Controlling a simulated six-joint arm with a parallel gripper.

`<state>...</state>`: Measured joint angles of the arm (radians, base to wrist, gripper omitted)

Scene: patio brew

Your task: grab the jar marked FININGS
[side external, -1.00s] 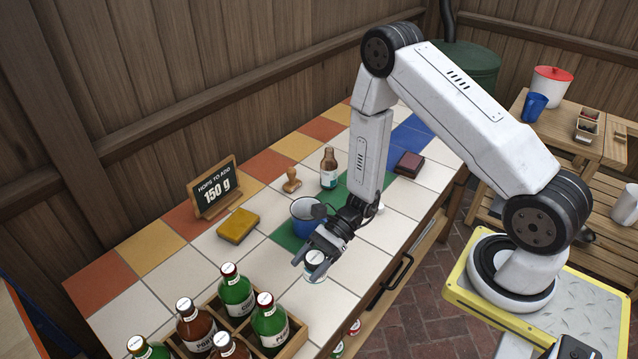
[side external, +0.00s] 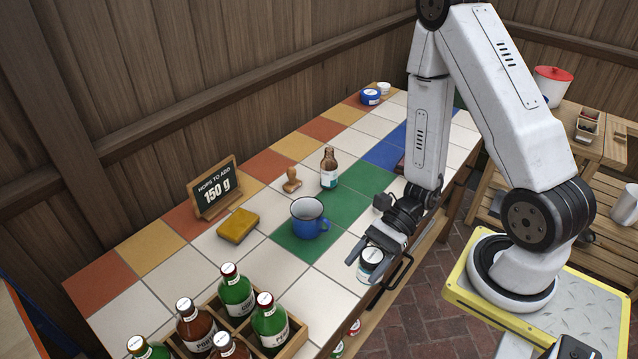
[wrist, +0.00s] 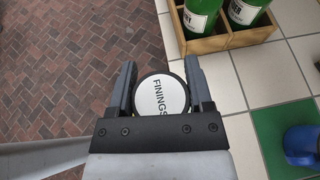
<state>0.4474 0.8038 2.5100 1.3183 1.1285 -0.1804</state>
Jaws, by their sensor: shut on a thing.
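The jar marked FININGS shows its round white lid (wrist: 160,97) in the wrist view, with the word readable. My gripper (wrist: 160,85) is shut on it, with one dark finger on each side. In the side view the small jar (side external: 371,259) hangs at the tips of my gripper (side external: 372,250), near the front edge of the tiled counter (side external: 330,285). In the wrist view brick floor shows to the left of the jar and white tiles to its right.
A blue mug (side external: 308,218) stands on green tiles left of my gripper. A wooden crate (side external: 297,336) of several bottles is at the front left. A brown bottle (side external: 329,168), a stamp (side external: 291,180), a yellow sponge (side external: 238,226) and a chalkboard sign (side external: 214,188) stand farther back.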

